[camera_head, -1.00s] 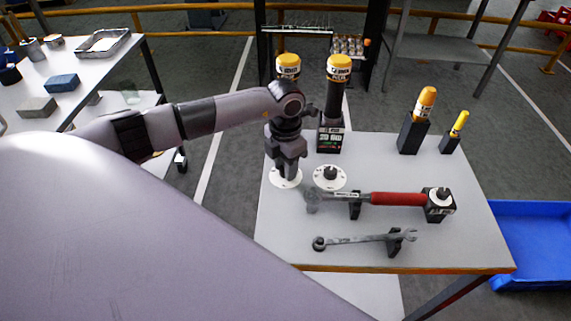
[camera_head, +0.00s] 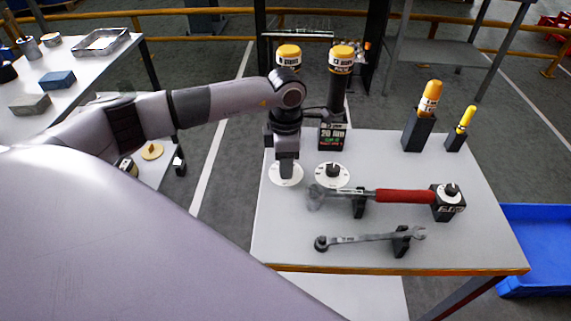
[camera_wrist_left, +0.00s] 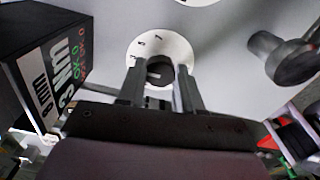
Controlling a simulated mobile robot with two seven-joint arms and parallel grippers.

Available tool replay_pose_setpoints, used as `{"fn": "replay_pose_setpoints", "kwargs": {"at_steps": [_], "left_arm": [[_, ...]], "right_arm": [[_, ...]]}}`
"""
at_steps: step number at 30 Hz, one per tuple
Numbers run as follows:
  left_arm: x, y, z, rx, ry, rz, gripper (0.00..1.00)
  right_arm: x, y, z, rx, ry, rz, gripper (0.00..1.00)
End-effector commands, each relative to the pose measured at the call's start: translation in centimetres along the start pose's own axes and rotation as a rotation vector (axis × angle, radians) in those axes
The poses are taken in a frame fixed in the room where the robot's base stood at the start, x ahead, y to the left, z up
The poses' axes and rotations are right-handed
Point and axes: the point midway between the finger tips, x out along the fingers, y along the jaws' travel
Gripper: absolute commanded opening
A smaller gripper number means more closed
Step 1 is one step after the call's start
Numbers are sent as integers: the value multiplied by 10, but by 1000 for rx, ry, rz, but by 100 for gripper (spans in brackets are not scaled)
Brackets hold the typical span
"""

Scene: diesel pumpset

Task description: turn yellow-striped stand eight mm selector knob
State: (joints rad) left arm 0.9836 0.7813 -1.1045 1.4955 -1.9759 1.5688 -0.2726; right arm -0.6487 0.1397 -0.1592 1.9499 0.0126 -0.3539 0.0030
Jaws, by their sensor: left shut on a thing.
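My left gripper (camera_head: 287,178) points down at the left white dial (camera_head: 274,178) on the table. In the left wrist view, its fingers (camera_wrist_left: 160,88) are shut on the dark selector knob (camera_wrist_left: 160,72) at the middle of this dial (camera_wrist_left: 146,42). In the head view the gripper hides that knob. A second white dial with a dark knob (camera_head: 333,170) sits just to the right. Behind them stand two dark tools with yellow tops, one left (camera_head: 288,57) and one right (camera_head: 341,60). I cannot tell which stand is yellow-striped. My right gripper is out of view.
A red-handled torque wrench (camera_head: 400,196) and a grey wrench (camera_head: 365,238) lie on holders in front. Two yellow-topped tools (camera_head: 431,96) (camera_head: 465,120) stand in black holders at the right. A blue bin (camera_head: 545,235) is beyond the table's right edge.

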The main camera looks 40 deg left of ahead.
Motion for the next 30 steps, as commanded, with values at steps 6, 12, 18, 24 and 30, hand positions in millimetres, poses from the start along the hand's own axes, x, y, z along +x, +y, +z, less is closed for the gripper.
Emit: {"fn": "replay_pose_setpoints", "kwargs": {"at_steps": [6, 12, 18, 24, 30], "left_arm": [[-2, 1, 2, 40, -7, 3, 4], [-2, 1, 2, 46, -8, 3, 4], [-2, 1, 2, 44, -9, 3, 38], [-2, 0, 2, 44, -6, 2, 60], [-3, 0, 1, 43, -4, 2, 60]], "right_arm": [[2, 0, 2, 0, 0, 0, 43], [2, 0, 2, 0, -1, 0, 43], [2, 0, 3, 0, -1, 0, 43], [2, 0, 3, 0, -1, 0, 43], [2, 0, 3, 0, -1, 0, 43]]}}
